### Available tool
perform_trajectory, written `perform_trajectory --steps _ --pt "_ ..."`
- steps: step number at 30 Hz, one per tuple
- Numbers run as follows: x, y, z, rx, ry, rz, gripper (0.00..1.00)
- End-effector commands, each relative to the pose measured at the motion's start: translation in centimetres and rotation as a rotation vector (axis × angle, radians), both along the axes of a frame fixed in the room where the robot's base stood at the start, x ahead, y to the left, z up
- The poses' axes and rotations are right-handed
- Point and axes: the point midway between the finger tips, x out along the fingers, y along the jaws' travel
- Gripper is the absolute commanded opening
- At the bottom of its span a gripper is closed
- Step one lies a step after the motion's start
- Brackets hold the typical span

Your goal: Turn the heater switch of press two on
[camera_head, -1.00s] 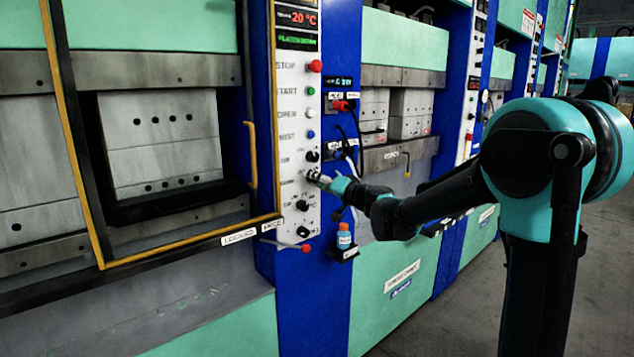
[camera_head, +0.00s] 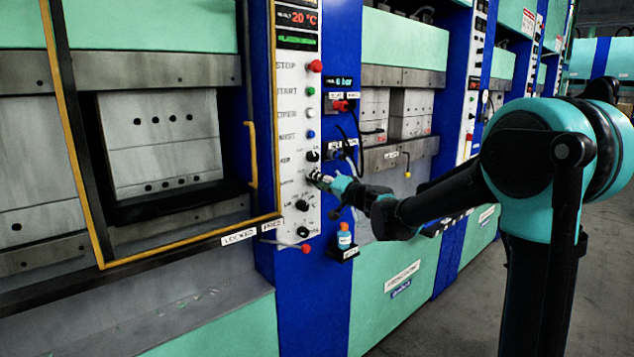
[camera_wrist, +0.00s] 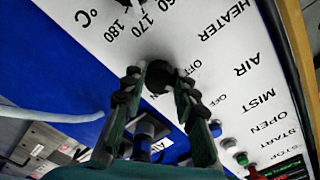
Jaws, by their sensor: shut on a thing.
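The heater switch is a black round knob (camera_wrist: 160,77) on the white control panel (camera_wrist: 100,25), near the HEATER label and an OFF mark in the wrist view. My gripper (camera_wrist: 160,79) is shut on this knob, with one finger on each side. The fingers hide part of the knob, and I cannot read which way it points. In the head view my gripper (camera_head: 317,177) reaches the panel from the right, below another black knob (camera_head: 312,156), and covers the heater switch.
Red (camera_head: 315,66), green (camera_head: 310,91), white and blue buttons line the panel above. Temperature knobs (camera_head: 302,205) sit close below. A yellow-framed press door (camera_head: 251,155) is to the left.

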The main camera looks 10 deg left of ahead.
Motion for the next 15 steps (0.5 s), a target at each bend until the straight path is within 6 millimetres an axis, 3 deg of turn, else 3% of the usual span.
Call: perform_trajectory --steps 15 --pt "-0.04 -0.01 0.07 0.289 0.372 -0.001 0.0"
